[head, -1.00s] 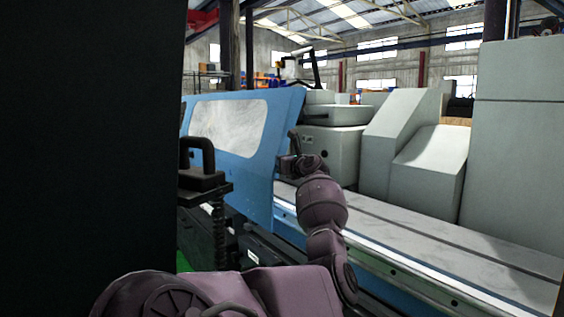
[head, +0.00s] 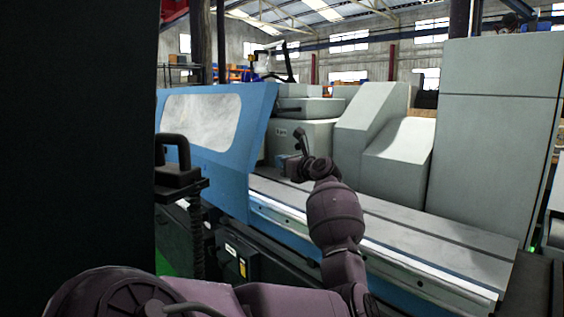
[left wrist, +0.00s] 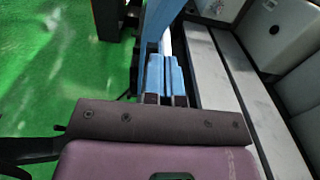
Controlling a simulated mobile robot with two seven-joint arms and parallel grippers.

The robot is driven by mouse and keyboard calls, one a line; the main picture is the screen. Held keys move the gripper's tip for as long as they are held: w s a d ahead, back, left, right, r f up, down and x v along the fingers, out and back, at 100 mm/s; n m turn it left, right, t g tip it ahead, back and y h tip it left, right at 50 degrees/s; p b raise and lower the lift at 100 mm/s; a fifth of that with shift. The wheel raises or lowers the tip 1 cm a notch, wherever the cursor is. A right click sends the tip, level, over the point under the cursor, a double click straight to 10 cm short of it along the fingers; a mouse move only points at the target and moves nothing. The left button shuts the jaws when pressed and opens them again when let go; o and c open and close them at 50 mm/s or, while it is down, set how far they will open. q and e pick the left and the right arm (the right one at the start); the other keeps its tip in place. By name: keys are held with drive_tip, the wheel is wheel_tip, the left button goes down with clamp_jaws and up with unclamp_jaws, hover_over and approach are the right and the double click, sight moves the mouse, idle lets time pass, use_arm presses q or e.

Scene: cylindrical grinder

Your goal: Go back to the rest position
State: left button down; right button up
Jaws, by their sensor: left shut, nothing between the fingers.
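My left arm reaches up from the bottom of the head view. Its left gripper (head: 283,162) is small there, in front of the blue and grey grinder (head: 228,185), near the right edge of the blue door. In the left wrist view the gripper (left wrist: 167,80) shows its two fingers close together beyond a dark bar, shut with nothing held. The fingers overlap the machine's edge in that view, and I cannot tell the distance to it. My right gripper is in neither view.
A dark panel (head: 75,140) fills the left of the head view. A black handle (head: 178,165) stands beside it. The machine's long grey bed (head: 420,235) runs to the lower right. Green floor (left wrist: 60,70) shows left in the wrist view.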

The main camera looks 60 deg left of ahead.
use_arm(q)
drive_tip(key=shift+d, duration=0.2)
drive_tip(key=w+d+f+m+t+y, duration=0.25)
drive_tip(key=d+m+t, duration=0.45)
drive_tip(key=m, duration=0.5)
drive_tip(key=w+d+f+m+t+y, duration=0.1)
drive_tip(key=w+d+m+t+y, duration=0.3)
drive_tip(key=m+t, duration=0.6)
drive_tip(key=s+d+f+m+t+h+p, duration=0.15)
drive_tip(key=d+f+m+t+h, duration=0.65)
drive_tip(key=d+f+m+h, duration=1.1)
drive_tip(key=s+d+f+m+g+h, duration=0.35)
drive_tip(key=s+d+f+m, duration=0.35)
drive_tip(key=s+f+m, duration=0.35)
drive_tip(key=s+d+f+m+g, duration=0.3)
drive_tip(key=s+d+f, duration=0.3)
drive_tip(key=s, duration=0.2)
drive_tip(key=s+d+f+m+g+h, duration=0.1)
drive_tip(key=s+d+f+m+g, duration=0.2)
drive_tip(key=s+d+f, duration=0.3)
drive_tip(key=shift+s+f+h, duration=0.3)
drive_tip(key=shift+s+f, duration=0.15)
drive_tip(key=shift+s, duration=0.75)
